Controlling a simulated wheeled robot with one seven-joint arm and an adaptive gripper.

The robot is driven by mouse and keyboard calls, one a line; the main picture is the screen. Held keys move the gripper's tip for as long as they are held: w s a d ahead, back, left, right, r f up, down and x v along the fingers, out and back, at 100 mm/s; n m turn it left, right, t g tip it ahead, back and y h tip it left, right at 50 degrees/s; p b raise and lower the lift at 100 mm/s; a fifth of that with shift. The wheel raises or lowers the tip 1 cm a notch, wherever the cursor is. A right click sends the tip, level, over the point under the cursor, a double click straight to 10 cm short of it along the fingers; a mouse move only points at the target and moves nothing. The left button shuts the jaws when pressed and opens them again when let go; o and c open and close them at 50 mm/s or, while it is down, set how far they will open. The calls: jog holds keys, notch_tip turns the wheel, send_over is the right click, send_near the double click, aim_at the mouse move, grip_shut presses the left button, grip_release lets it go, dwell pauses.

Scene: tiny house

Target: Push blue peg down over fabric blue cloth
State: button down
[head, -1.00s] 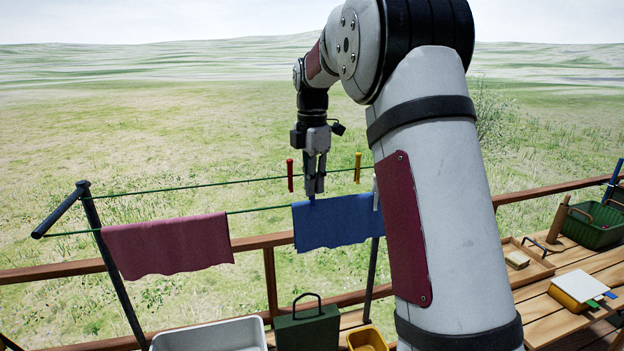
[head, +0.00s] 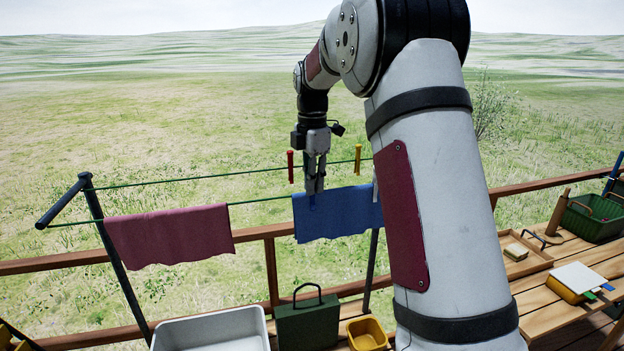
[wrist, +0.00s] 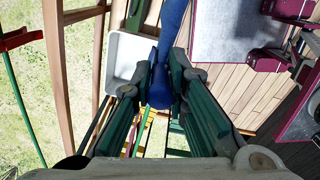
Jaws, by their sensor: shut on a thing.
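The blue cloth (head: 345,217) hangs over the nearer green line. My gripper (head: 314,188) is above the left part of its top edge, pointing down. It is shut on the blue peg (wrist: 160,88), which shows between the fingers in the wrist view. In the head view the peg's lower end (head: 313,203) overlaps the top of the cloth. Blue on blue, I cannot tell how far the peg straddles the cloth. A white peg (head: 375,192) is at the cloth's right edge, partly hidden by my arm.
A pink cloth (head: 170,236) hangs left on the same line. Red (head: 290,167) and yellow (head: 358,159) pegs sit on the farther line. Below are a white tub (head: 210,332), a green box (head: 308,325) and a yellow bin (head: 367,334). The wooden railing (head: 70,262) runs behind.

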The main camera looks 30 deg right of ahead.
jog(key=shift+f, duration=0.1)
jog(key=c, duration=1.5)
grip_release()
notch_tip(320, 180, up, 12)
jog(key=shift+s+f, duration=0.1)
notch_tip(320, 180, up, 10)
jog(key=b, duration=0.4)
